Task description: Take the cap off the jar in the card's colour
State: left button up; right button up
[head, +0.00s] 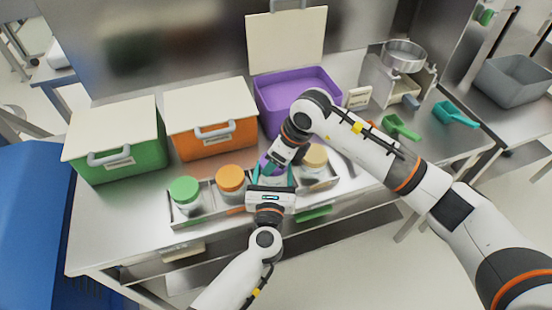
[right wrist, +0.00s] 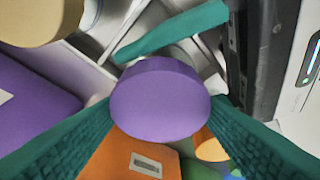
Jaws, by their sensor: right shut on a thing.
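A jar with a purple cap (head: 264,160) stands in the row of jars; the cap fills the middle of the right wrist view (right wrist: 160,98). My right gripper (head: 272,164) is shut on the purple cap, one teal finger on each side. My left gripper (head: 269,178) is low at the same jar, its teal fingers on either side; whether they press on it I cannot tell. The jar body is mostly hidden. Green-capped (head: 185,190), orange-capped (head: 230,178) and tan-capped (head: 314,156) jars stand beside it. A small pale card (head: 358,98) stands behind; its colour marking is unclear.
Green (head: 120,165) and orange (head: 213,142) bins with pale lids closed stand at the back left. The purple bin (head: 297,88) is open. Green (head: 400,127) and teal (head: 455,114) scoops lie at the right. A metal tray (head: 205,213) holds the jars.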

jog(key=shift+r, duration=0.45)
jog(key=shift+r, duration=2)
pick_arm(q)
jog(key=o, duration=1.5)
